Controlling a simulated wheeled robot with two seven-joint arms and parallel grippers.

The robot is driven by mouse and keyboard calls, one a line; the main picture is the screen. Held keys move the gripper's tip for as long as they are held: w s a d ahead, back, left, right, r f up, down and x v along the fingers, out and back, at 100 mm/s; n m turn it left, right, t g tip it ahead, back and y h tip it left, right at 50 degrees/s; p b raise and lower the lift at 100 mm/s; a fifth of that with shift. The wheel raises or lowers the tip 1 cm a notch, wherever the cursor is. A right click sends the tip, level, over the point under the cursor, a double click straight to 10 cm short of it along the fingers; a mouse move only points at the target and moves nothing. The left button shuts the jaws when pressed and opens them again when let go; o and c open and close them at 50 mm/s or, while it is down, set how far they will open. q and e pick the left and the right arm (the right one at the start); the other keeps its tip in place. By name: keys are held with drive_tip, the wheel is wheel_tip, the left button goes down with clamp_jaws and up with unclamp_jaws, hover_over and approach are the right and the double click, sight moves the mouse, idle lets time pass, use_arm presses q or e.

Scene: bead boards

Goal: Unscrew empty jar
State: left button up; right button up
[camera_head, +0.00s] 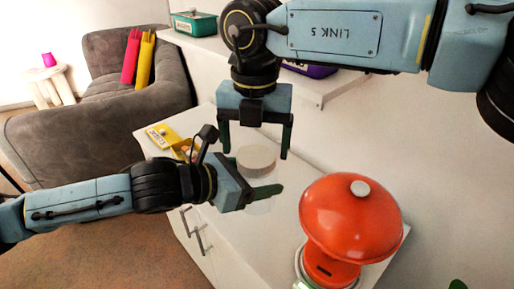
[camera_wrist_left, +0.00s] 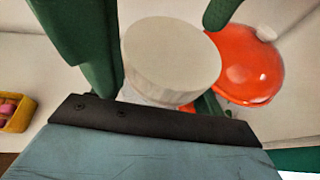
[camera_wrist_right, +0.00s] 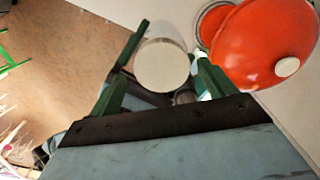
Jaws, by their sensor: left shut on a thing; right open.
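The jar (camera_head: 262,205) is clear, with a wide off-white lid (camera_head: 257,159) on top, and stands upright on the white cabinet. My left gripper (camera_head: 262,190) is shut around the jar's body from the left, below the lid. In the left wrist view the lid (camera_wrist_left: 171,58) shows between the green fingers. My right gripper (camera_head: 256,140) points down from above, open, with its green fingers on either side of the lid. In the right wrist view the lid (camera_wrist_right: 161,66) sits between the open fingers. The jar's base is hidden by my left gripper.
A red-orange lamp-like thing (camera_head: 350,217) with a domed top stands close to the right of the jar. A yellow box (camera_head: 163,136) lies behind to the left. A shelf with a green box (camera_head: 195,23) and a purple box (camera_head: 310,70) is behind.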

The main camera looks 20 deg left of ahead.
wheel_tip(320, 180, up, 3)
drive_tip(key=shift+c, duration=0.4)
wheel_tip(320, 180, up, 3)
drive_tip(key=m, duration=0.3)
drive_tip(key=shift+f, duration=0.1)
drive_tip(key=shift+d+f, duration=0.1)
drive_tip(key=shift+f, duration=3.7)
drive_tip(key=c, duration=1)
drive_tip(key=shift+n, duration=1.5)
drive_tip(key=o, duration=1)
drive_tip(key=shift+o, duration=0.4)
